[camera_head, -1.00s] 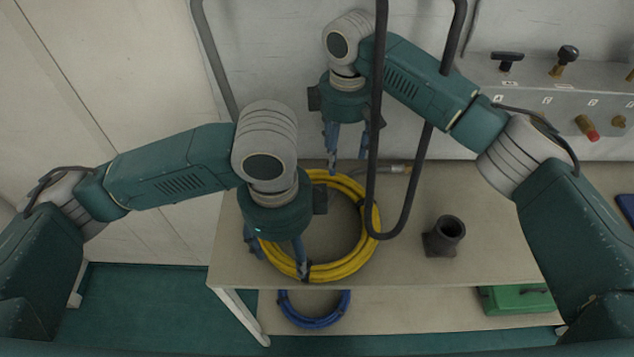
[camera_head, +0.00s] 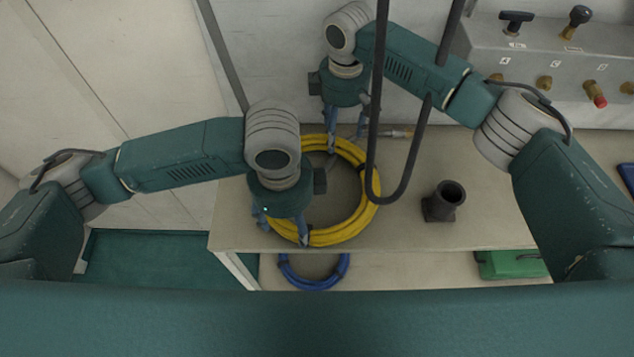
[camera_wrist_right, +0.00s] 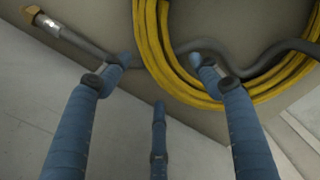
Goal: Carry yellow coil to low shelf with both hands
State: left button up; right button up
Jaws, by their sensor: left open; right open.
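The yellow coil (camera_head: 366,205) lies flat on the bench top near its left end. My left gripper (camera_head: 282,232) is open over the coil's near-left part, with its fingers pointing down around the hose; whether they touch it is hidden. My right gripper (camera_head: 345,135) is open above the coil's far side. In the right wrist view, the yellow coil (camera_wrist_right: 152,50) runs just beyond the open fingers of the right gripper (camera_wrist_right: 160,75), with nothing held. The low shelf (camera_head: 400,272) is below the bench top.
A blue coil (camera_head: 313,284) and a green case (camera_head: 510,264) lie on the low shelf. A dark pipe fitting (camera_head: 443,203) stands on the bench top (camera_head: 480,170). A dark hose loop (camera_head: 372,110) hangs in front of the coil. A valve panel (camera_head: 540,62) is at the back right.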

aim_at(290, 228)
pick_arm(q)
jog(key=shift+f, duration=1.95)
pick_arm(e)
jog(key=shift+f, duration=1.95)
pick_arm(q)
jog(key=shift+c, duration=0.3)
pick_arm(e)
jog(key=shift+c, duration=0.3)
pick_arm(q)
grip_shut()
pick_arm(e)
grip_shut()
pick_arm(q)
jog(key=shift+r, duration=0.1)
pick_arm(e)
jog(key=shift+r, duration=0.1)
